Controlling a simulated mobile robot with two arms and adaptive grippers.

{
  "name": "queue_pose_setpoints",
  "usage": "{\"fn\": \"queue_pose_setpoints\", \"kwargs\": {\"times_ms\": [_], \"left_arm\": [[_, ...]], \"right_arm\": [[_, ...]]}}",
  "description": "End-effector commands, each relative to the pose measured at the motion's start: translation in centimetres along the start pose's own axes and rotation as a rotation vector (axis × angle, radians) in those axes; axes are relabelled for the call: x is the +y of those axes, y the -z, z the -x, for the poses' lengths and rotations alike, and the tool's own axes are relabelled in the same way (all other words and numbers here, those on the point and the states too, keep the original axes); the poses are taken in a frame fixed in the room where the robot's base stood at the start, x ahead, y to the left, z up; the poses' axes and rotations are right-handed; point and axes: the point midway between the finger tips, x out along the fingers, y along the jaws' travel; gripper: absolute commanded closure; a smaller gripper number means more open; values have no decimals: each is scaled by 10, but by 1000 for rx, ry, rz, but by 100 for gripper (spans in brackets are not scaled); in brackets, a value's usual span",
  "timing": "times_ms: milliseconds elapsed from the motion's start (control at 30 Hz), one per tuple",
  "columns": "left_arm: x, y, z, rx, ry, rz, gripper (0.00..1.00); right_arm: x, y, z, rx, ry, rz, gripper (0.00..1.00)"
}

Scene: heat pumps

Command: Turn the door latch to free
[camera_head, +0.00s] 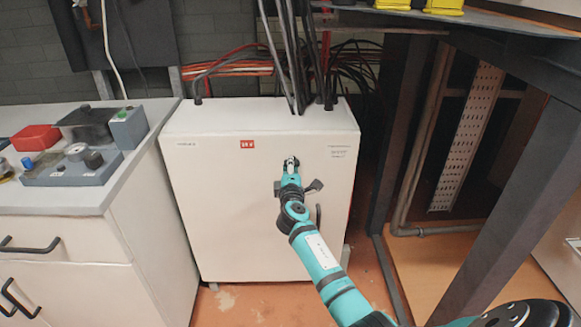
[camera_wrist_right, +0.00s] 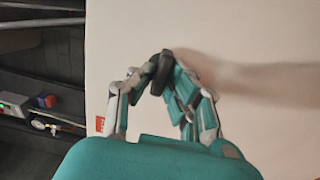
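The white cabinet (camera_head: 225,190) stands on the floor in the middle of the head view, its door facing me. The door latch (camera_wrist_right: 162,68) is a small dark piece on the pale door in the right wrist view, slightly tilted in the picture. My right gripper (camera_head: 291,162) is at the upper right part of the door and hides the latch in the head view. In the right wrist view its two fingertips close in on the latch from both sides and seem to touch it. My left gripper is in neither view.
A dark curved handle (camera_head: 318,216) shows on the door just right of my arm. A counter (camera_head: 80,185) with a red box (camera_head: 35,138) and a grey-blue device (camera_head: 72,167) stands left. A dark metal frame (camera_head: 500,215) stands right. Cables (camera_head: 285,50) rise from the cabinet top.

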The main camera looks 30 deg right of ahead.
Motion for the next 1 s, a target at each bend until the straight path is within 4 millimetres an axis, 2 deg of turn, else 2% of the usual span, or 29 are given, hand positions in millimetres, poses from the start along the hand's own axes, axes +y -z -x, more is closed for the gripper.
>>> {"fn": "queue_pose_setpoints", "kwargs": {"times_ms": [33, 133, 167, 400, 533, 667, 1000], "left_arm": [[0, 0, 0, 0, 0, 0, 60], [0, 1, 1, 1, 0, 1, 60], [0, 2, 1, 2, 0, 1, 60], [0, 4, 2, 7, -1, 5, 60], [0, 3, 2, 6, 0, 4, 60], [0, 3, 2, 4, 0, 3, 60], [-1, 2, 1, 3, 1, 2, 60]], "right_arm": [[0, 0, 0, 1, 0, 1, 79], [0, 0, 0, 1, 0, 0, 66], [0, 0, 0, 1, 0, 0, 64], [0, 0, 0, 0, 0, -2, 64], [-1, 0, 8, 1, 0, -3, 64], [-2, 0, 29, 1, 1, -4, 64], [-1, 0, 99, 2, 2, -2, 64]]}}
